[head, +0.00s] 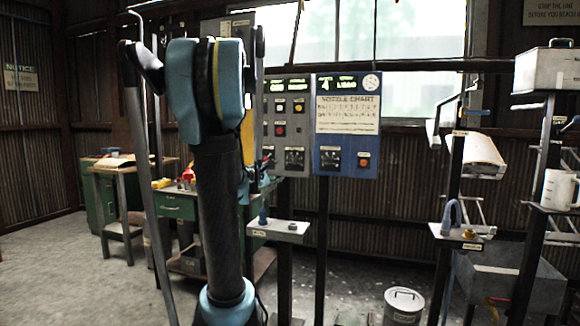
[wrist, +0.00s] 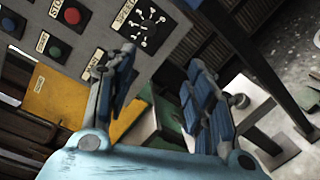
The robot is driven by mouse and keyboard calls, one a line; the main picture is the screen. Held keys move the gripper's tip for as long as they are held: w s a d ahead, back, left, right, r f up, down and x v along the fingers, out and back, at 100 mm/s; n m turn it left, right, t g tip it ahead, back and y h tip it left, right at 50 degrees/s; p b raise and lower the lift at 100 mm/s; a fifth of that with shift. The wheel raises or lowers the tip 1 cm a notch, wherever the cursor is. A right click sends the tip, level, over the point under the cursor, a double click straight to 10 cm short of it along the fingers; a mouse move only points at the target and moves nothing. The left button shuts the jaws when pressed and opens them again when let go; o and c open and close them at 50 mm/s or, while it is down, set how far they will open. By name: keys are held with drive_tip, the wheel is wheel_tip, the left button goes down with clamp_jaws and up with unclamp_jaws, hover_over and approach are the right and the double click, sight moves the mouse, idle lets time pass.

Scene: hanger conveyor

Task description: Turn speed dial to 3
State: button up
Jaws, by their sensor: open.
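The speed dial (wrist: 147,25) is a black round dial with white marks on the grey control panel, below a label reading SPEED, at the top of the wrist view. Its setting is too small to read. In the head view a dark dial (head: 295,158) sits low on the grey panel (head: 285,105), and I take it for the same one. My gripper (wrist: 162,66) is open and empty, its blue-padded fingers apart. The left fingertip is just below the dial in the wrist picture; I see no contact. In the head view my arm mostly hides the gripper.
A blue panel (head: 346,110) beside the grey one carries another dial (head: 330,159) and a red button (head: 364,160). Red (wrist: 72,15) and green (wrist: 55,47) buttons lie left of the speed dial. A small shelf (head: 278,231) stands below the panels.

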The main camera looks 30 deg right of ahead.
drive_tip(key=w+d+n, duration=0.2)
approach(292, 162)
drive_tip(key=shift+t+h, duration=0.3)
drive_tip(key=shift+t, duration=0.1)
drive_tip(key=x, duration=0.5)
drive_tip(key=f+x, duration=0.1)
drive_tip(key=x, duration=0.2)
drive_tip(key=shift+w+d, duration=0.1)
drive_tip(key=shift+d, duration=0.2)
drive_tip(key=shift+c, duration=0.3)
drive_tip(key=shift+r, duration=0.1)
drive_tip(key=c, duration=1)
